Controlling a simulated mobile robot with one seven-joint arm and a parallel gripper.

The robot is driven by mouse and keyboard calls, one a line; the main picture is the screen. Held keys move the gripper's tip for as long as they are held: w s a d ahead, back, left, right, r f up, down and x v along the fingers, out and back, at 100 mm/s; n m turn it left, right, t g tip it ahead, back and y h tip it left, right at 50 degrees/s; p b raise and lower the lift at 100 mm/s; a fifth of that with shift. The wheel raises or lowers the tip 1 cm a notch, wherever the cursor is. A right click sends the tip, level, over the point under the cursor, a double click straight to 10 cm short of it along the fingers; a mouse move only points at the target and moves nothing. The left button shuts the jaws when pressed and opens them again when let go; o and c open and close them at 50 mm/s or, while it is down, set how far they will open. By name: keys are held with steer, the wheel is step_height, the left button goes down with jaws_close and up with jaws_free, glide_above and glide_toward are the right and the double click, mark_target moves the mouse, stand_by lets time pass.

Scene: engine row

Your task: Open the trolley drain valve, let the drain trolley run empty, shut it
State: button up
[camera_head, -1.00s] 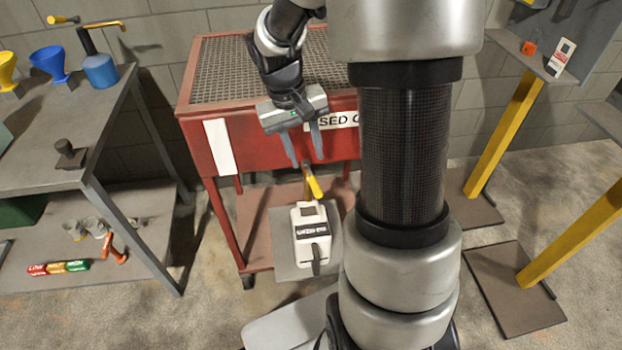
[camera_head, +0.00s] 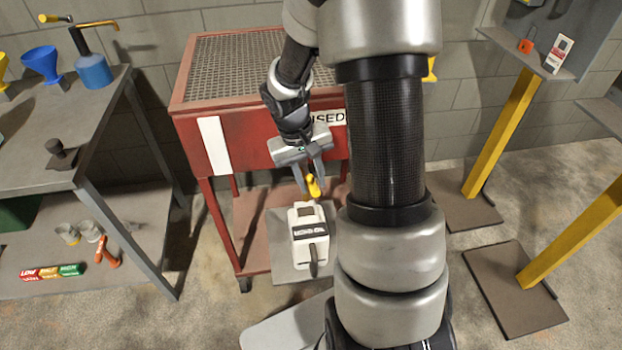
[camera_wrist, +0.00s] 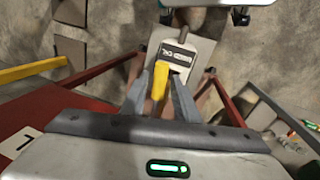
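The drain trolley (camera_head: 190,150) is a red, mesh-topped tray on legs, with a white strip on its front and a partly hidden sign. The yellow handle of the trolley drain valve (camera_head: 314,187) sticks out below the tray; the valve body is hidden. My gripper (camera_head: 312,184) is at the handle, fingers pointing down. In the wrist view the yellow handle (camera_wrist: 160,82) lies between the two spread fingers (camera_wrist: 160,98), with a gap visible on the right; I cannot tell whether either finger touches it. A white canister (camera_head: 308,238) with a dark label stands below the valve.
The canister stands on a grey plate (camera_head: 283,258) by the trolley's lower shelf. At left is a grey bench (camera_head: 105,115) with a blue funnel and blue can. Yellow posts (camera_head: 497,135) with dark base plates stand at right.

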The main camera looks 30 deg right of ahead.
jaws_close()
steer(key=shift+d, duration=0.1)
steer(key=w+d+n+t+y+p, duration=0.1)
steer(key=w+d+n+t+p, duration=0.1)
steer(key=d+n+p, duration=0.7)
steer(key=shift+w+n+p, duration=0.9)
steer(key=shift+n+p, duration=0.35)
steer(key=shift+n, duration=1.05)
steer(key=shift+o, duration=1.5)
jaws_free()
